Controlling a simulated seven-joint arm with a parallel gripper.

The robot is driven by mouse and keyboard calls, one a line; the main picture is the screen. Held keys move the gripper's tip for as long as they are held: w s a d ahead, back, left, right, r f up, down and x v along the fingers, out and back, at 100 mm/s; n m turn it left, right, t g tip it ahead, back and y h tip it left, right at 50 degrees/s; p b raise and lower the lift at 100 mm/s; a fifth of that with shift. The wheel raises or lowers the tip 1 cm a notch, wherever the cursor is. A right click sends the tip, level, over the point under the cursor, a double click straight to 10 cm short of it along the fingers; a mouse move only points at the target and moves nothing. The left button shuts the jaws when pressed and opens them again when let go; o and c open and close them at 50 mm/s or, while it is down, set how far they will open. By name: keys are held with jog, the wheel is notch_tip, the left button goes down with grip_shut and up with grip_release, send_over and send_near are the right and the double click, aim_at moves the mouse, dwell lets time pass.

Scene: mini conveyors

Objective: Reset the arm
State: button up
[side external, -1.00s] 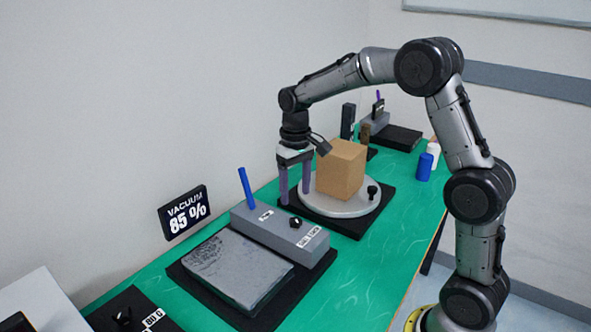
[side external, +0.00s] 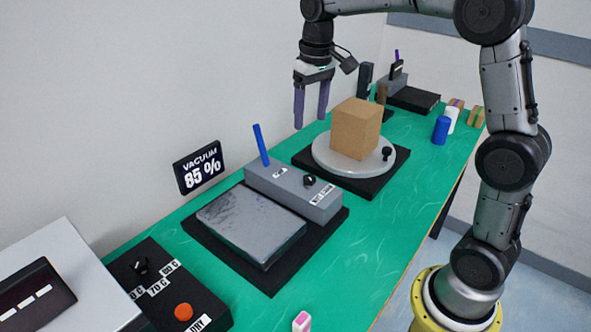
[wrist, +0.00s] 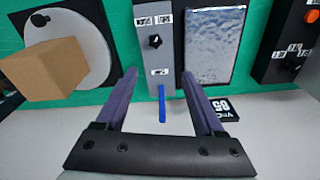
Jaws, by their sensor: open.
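My gripper (side external: 311,102) is open and empty, with two purple fingers pointing down. It hangs in the air above and to the left of a cardboard box (side external: 356,128). The box sits on a round grey turntable (side external: 325,158) on a black base, and no finger touches it. In the wrist view my gripper's fingers (wrist: 168,85) are spread wide with nothing between their tips. The box (wrist: 45,70) shows at the left of that view, apart from the fingers.
A grey vacuum unit (side external: 295,190) with a blue lever (side external: 261,145) and a silvery plate (side external: 250,228) stands nearer. A black panel with an orange button (side external: 183,312) is at the lower left. A blue cylinder (side external: 440,130) and white one (side external: 452,120) stand at the right edge.

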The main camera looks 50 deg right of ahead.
jog(key=s+a+r+n+t, duration=0.1)
jog(key=s+a+r, duration=0.2)
jog(key=s, duration=0.4)
jog(key=s+a+r+t, duration=0.2)
jog(key=s+a+r, duration=0.1)
jog(key=s, duration=0.4)
jog(key=s+a+f+n+t, duration=0.1)
jog(key=s+f, duration=0.7)
jog(key=s, duration=0.2)
jog(key=shift+s+f+t, duration=0.2)
jog(key=shift+s+t, duration=0.1)
jog(key=shift+s, duration=0.1)
dwell(5.2)
